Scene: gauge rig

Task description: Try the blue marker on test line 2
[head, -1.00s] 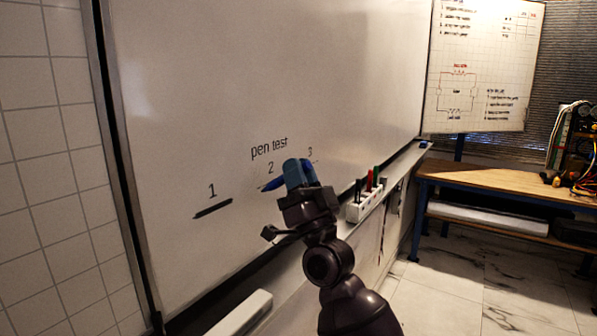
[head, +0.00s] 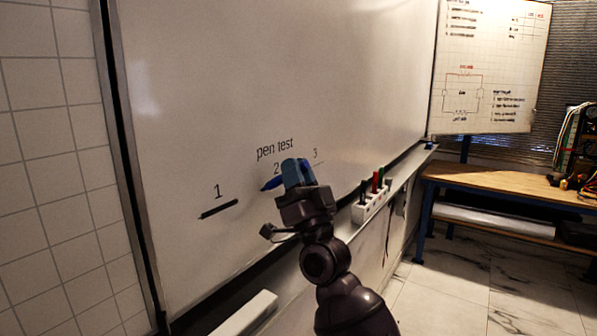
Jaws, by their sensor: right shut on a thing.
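The whiteboard (head: 270,70) carries the words "pen test" over spots numbered 1, 2 and 3. A thick black stroke (head: 218,209) lies under number 1. Whether the tip touches the board cannot be told. A thin part of line 3 (head: 318,164) shows to the right. My left gripper is not in view.
A white holder (head: 370,208) with black, red and green markers stands on the board's tray ledge at right. A white block (head: 245,313) lies on the ledge at lower left. A wooden workbench (head: 510,182) stands at far right.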

